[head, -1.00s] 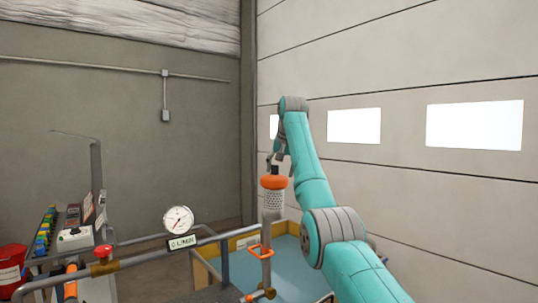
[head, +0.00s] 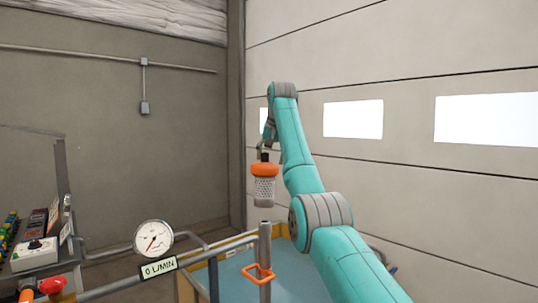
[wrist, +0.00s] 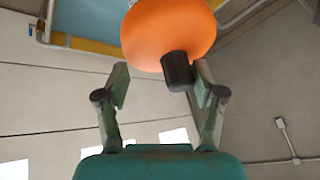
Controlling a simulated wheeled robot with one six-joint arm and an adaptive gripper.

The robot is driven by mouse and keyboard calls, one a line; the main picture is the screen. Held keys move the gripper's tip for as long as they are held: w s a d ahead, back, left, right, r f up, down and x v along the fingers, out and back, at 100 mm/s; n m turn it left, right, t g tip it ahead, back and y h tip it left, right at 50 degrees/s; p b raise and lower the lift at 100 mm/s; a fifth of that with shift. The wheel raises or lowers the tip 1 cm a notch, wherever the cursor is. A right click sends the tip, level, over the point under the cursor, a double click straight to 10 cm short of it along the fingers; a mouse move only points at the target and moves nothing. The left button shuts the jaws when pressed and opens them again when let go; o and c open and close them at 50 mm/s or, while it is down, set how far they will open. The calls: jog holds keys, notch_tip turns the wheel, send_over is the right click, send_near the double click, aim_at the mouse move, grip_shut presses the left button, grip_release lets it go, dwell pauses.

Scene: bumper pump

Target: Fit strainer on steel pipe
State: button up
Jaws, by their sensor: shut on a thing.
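The strainer (head: 264,188) is a pale perforated cylinder with an orange cap and a black knob on top. It hangs upright in the head view, and its orange cap (wrist: 168,32) fills the top of the wrist view. My gripper (head: 264,150) is shut on the strainer at its black knob; its fingers (wrist: 160,82) also show in the wrist view. The steel pipe (head: 265,238) stands upright below the strainer, with an orange handle on it. A small gap shows between the strainer's lower end and the pipe's open top; their depth alignment is hard to tell.
A blue-floored basin (head: 237,278) with a yellow rim lies behind the pipe. A gauge (head: 153,238) and a flow display (head: 159,268) sit on the piping to the left. A control panel (head: 35,252) stands at far left. Air around the strainer is clear.

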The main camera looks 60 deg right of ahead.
aim_at(273, 164)
jog(key=shift+f, duration=2.6)
grip_shut()
jog(key=shift+s, duration=0.3)
grip_release()
jog(key=shift+f, duration=1.8)
jog(key=o, duration=1.9)
jog(key=shift+s, duration=0.1)
jog(key=shift+c, duration=0.2)
jog(key=shift+r, duration=0.1)
jog(key=shift+r, duration=0.15)
jog(key=shift+r, duration=3.9)
